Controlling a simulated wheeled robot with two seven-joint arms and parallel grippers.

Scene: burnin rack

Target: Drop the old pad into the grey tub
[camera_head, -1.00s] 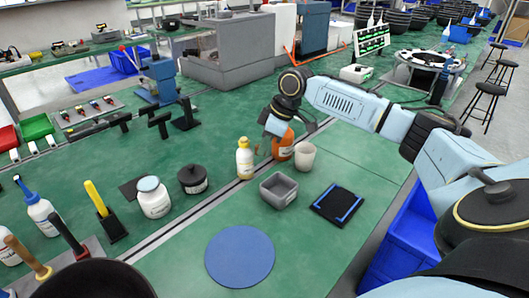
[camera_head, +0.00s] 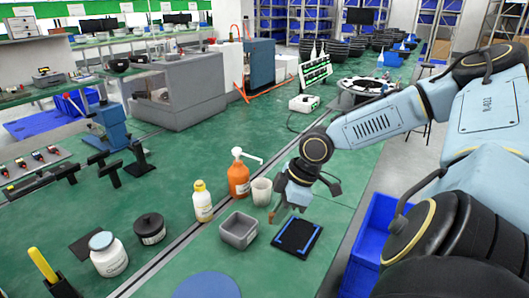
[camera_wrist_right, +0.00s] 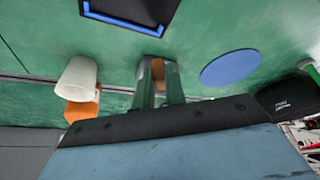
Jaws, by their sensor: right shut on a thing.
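My right gripper (camera_head: 286,212) points down in the head view, above the bench between the grey tub (camera_head: 239,231) and a black mat with blue strips (camera_head: 298,237). In the right wrist view the gripper (camera_wrist_right: 156,84) is shut on a small brown pad (camera_wrist_right: 157,69), mostly hidden between the fingers. The tub is a square open box standing on the green bench, to the left of the gripper in the head view. My left gripper is not in view.
A beige cup (camera_head: 262,191), an orange pump bottle (camera_head: 238,180) and a yellow-capped bottle (camera_head: 202,205) stand behind the tub. A blue disc (camera_head: 207,287) lies in front. A black lidded jar (camera_head: 149,229) and a white jar (camera_head: 107,255) stand left.

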